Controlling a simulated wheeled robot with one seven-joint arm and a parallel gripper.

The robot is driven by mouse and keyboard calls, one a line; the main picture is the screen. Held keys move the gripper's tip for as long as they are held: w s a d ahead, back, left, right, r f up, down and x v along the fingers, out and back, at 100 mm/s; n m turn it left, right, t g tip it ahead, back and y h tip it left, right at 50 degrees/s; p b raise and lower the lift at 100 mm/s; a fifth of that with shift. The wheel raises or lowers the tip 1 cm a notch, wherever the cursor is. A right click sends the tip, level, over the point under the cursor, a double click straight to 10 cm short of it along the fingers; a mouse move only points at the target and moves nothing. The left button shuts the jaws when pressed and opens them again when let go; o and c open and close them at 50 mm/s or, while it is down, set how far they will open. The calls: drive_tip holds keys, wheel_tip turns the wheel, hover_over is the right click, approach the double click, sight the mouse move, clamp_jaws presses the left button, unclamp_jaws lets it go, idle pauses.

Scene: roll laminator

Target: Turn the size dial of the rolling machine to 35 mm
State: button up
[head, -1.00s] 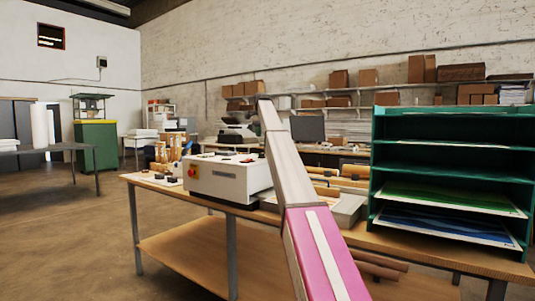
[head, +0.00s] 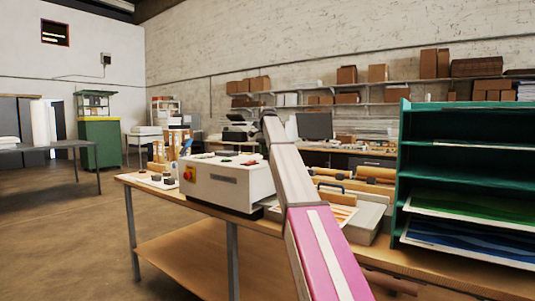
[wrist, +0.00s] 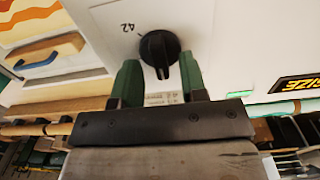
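The size dial (wrist: 158,48) is a round black knob with a ridge across it, on a white panel in the wrist view. A printed "42" (wrist: 127,27) is beside it, and more print below it is partly covered by my gripper. My gripper (wrist: 159,60) is open, with one green finger on each side of the dial. I cannot tell whether the fingers touch it. The white rolling machine (head: 225,182), with a red button on a yellow plate, stands on the bench in the head view. My arm hides the gripper and dial there.
A dark "SIZE" display with yellow letters (wrist: 300,86) is on the panel, upside down in the wrist view. In the head view, a green shelf rack (head: 400,190) with sheets stands right on the wooden bench (head: 160,190). Open floor (head: 60,230) lies left.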

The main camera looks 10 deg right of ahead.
drive_tip(key=shift+f, duration=0.35)
drive_tip(key=shift+w, duration=0.1)
clamp_jaws()
drive_tip(key=m, duration=0.3)
drive_tip(key=shift+m, duration=0.4)
drive_tip(key=m, duration=0.3)
drive_tip(key=shift+s+m, duration=0.2)
drive_tip(key=shift+m, duration=0.1)
drive_tip(key=m, duration=0.6)
drive_tip(key=shift+s, duration=0.1)
drive_tip(key=shift+m, duration=0.3)
